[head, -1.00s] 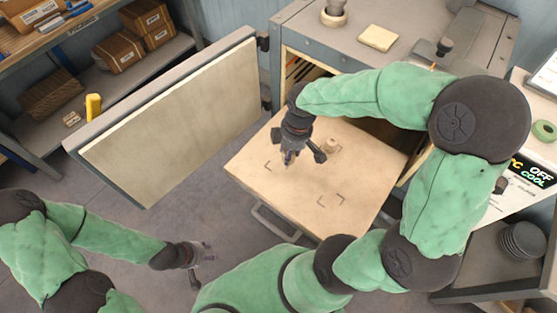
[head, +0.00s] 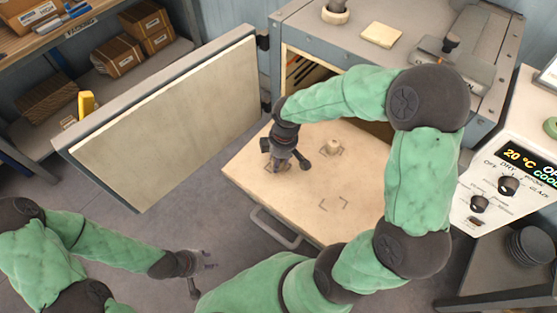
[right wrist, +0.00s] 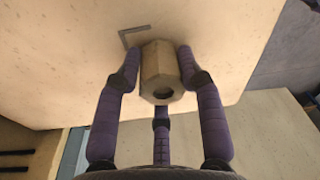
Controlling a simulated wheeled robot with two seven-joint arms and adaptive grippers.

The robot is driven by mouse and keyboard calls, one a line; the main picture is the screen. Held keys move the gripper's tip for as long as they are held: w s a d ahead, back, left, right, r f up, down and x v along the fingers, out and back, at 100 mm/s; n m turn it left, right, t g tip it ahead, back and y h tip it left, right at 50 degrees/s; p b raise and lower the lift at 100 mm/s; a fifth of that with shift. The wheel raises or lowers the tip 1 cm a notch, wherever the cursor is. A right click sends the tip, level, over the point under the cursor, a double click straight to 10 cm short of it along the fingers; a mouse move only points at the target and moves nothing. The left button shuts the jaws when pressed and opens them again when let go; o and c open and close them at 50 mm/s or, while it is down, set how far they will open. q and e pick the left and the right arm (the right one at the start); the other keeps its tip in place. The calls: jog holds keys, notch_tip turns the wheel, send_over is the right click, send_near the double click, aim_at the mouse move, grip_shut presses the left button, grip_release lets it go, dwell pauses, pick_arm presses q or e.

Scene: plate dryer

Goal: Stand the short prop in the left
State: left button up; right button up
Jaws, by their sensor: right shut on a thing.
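My right gripper (head: 282,166) is over the left part of the pale pulled-out shelf (head: 290,216), at the left corner mark, which it mostly covers. In the right wrist view its fingers (right wrist: 160,75) are closed around a short tan many-sided prop (right wrist: 161,62) with a hole in its end. One dark corner mark (right wrist: 128,36) shows beside the prop. I cannot tell whether the prop touches the shelf. Another prop (head: 334,146) stands upright at the back mark. The front right mark (head: 333,204) is bare. My left gripper (head: 206,261) is open and empty, away from the shelf.
The open dryer door (head: 165,122) stands left of the shelf. The grey dryer cabinet (head: 400,50) is behind it, and a control panel (head: 510,180) is at the right. A shelf handle (head: 275,228) sticks out in front. Dark plates (head: 528,245) are stacked lower right.

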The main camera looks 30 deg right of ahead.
jog(key=shift+f, duration=0.15)
jog(key=o, duration=1.2)
jog(key=r+p, duration=0.1)
jog(key=r, duration=0.3)
jog(key=r+p, duration=0.2)
jog(key=r, duration=0.2)
jog(key=d+r+p, duration=0.1)
jog(key=r, duration=0.3)
jog(key=shift+s+r, duration=0.15)
jog(key=shift+s, duration=0.25)
